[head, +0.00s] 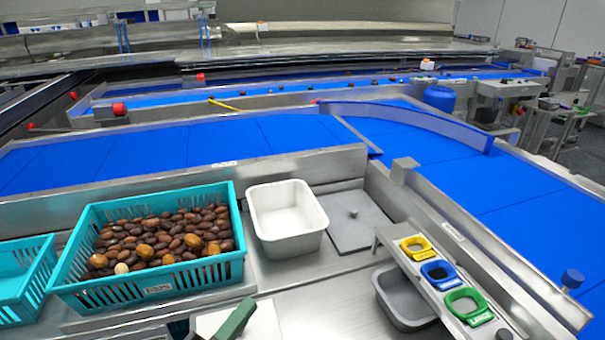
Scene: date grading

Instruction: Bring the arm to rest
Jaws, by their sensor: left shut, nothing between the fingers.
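My left gripper (191,336) shows only as a dark sliver at the bottom edge, just left of a white board (262,322). It is shut and empty; most of it and its arm are cut off by the frame. A green-handled tool (235,319) lies over the board, its lower end out of frame. I cannot make out my right gripper.
A teal crate (150,288) of brown dates and a second teal crate (22,290) stand left. A white bin (288,218) is empty. A sloping rack (430,262) with yellow, blue and green rings stands over a grey bin (392,302). Blue belts (215,143) run behind.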

